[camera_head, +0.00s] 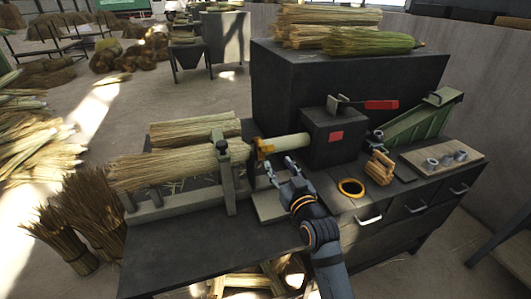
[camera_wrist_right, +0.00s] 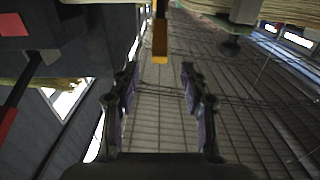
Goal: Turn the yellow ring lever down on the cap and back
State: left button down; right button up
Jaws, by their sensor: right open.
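The yellow ring lever (camera_head: 264,147) sits around the end of the straw bundle (camera_head: 170,166), where a pale shaft (camera_head: 288,142) runs from a dark machine box. In the right wrist view its yellow-orange lever (camera_wrist_right: 160,42) hangs down at the top middle, just beyond the fingertips and between their lines. My right gripper (camera_head: 280,166) is open and empty, a little below and right of the ring, apart from it. Its two fingers also frame clear space in the right wrist view (camera_wrist_right: 159,76). The cap is hard to tell from the ring. My left gripper is out of view.
The dark machine box (camera_head: 318,150) has a red-handled lever (camera_head: 380,104) on top. A metal upright (camera_head: 227,180) clamps the bundle.

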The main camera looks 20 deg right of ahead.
aim_at(268, 147)
jog(key=w, duration=1)
jog(key=shift+w+a+f+p, duration=0.15)
jog(key=shift+w+p, duration=0.1)
jog(key=shift+p, duration=0.15)
grip_shut()
